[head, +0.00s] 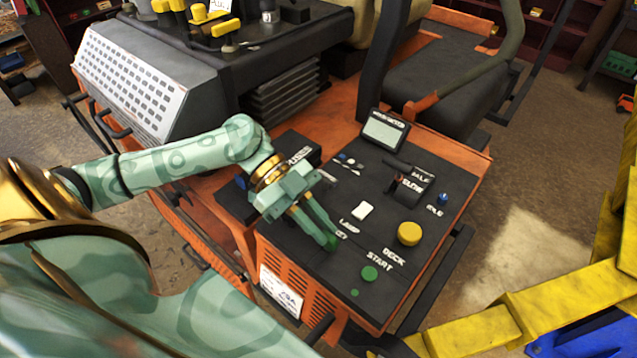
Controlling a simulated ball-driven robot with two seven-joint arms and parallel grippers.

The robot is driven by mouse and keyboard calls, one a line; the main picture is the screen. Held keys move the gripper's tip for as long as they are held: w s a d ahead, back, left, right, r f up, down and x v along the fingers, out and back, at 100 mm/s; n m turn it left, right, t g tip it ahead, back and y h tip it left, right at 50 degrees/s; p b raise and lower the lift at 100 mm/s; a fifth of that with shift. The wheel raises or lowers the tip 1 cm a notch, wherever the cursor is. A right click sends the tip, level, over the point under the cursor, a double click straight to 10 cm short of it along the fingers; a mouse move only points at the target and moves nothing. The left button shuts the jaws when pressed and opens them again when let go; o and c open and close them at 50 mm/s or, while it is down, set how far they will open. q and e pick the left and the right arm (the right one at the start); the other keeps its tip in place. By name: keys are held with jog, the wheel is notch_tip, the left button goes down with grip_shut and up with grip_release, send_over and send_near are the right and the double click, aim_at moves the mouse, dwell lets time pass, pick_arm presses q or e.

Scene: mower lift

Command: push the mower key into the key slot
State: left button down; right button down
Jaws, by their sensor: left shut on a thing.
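My left gripper (329,238) reaches in from the left over the black control panel (325,270) of the orange mower. Its fingers point down and to the right and are shut, with their tips at the panel's surface near a partly covered white label. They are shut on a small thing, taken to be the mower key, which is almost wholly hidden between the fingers. I cannot make out the key slot; the fingers may cover it. I cannot tell whether the key touches the slot. My right gripper is out of view.
A lever (395,184) and a tilted display (385,132) stand further back. A yellow beam (560,298) crosses the lower right.

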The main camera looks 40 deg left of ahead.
pick_arm(q)
jog(key=shift+f+b, duration=0.3)
jog(key=shift+f, duration=0.3)
jog(key=c, duration=1.3)
grip_release()
jog(key=shift+c, duration=0.2)
